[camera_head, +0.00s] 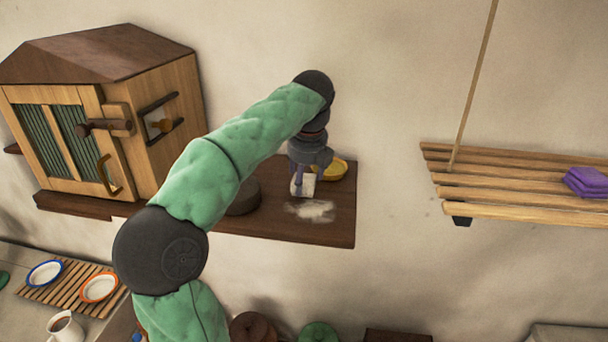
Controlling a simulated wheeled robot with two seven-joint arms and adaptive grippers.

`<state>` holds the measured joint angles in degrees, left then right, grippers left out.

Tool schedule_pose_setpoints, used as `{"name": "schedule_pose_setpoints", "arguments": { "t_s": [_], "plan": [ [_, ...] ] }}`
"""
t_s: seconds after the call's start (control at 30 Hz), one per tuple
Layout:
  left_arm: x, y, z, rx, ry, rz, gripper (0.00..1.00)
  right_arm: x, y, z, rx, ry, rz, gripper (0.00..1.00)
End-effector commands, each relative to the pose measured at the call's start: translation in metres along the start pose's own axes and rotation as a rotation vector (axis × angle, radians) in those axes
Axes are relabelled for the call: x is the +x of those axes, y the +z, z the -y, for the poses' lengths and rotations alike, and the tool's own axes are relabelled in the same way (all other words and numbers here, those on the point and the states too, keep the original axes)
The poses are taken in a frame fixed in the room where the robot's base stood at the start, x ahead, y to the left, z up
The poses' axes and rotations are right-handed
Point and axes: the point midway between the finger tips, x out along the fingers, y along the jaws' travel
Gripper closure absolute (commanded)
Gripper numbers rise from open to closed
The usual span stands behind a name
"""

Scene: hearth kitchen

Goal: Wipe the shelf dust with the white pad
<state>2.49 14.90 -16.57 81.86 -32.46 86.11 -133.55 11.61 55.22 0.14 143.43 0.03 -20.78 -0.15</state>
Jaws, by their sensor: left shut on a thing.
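The dark wooden shelf (335,227) runs along the wall from under the wooden cabinet to the picture's middle. A pale patch of dust (311,210) lies on it near the front edge. My left gripper (303,180) points down over the shelf, just behind the dust. It is shut on the white pad (304,188), which shows between its fingers, low at the shelf surface. I cannot tell whether the pad touches the shelf. My right gripper is not in view.
A yellow dish (331,170) stands right behind my left gripper, and a dark round object (244,198) stands left of it. The wooden cabinet (150,110) fills the shelf's left part. A slatted rack (500,190) with folded purple cloth (586,182) hangs at right.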

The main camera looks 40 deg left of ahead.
Motion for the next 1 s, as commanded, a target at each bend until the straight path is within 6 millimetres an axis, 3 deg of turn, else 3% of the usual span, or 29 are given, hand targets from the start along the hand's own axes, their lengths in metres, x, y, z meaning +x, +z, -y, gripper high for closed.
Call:
{"name": "schedule_pose_setpoints", "arguments": {
  "t_s": [1.0],
  "plan": [
    [0.013,-0.006,-0.001,-0.001,-0.001,0.001,0.61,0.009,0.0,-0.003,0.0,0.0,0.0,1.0]
  ]
}}
